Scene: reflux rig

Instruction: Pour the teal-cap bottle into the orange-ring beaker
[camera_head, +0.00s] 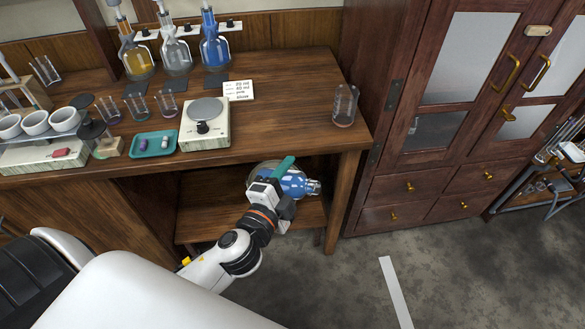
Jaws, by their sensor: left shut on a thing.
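My left gripper (284,196) is in front of the opening under the bench top. It is shut on a blue glass vessel (297,183) that lies tilted to the right, its clear end pointing right. A teal strip (282,167) shows beside the vessel; I cannot tell whether it is a cap. Small beakers, a left one (109,110), a middle one (137,106) and a right one (167,103), stand on the bench. I cannot make out an orange ring on any. My right gripper is not in view.
The wooden bench (285,110) carries a balance (204,124), a teal tray (153,145), a white card (239,90) and flasks with yellow (138,63), clear (175,55) and blue (214,50) contents. Its right-middle top is clear. A cabinet (425,180) stands right.

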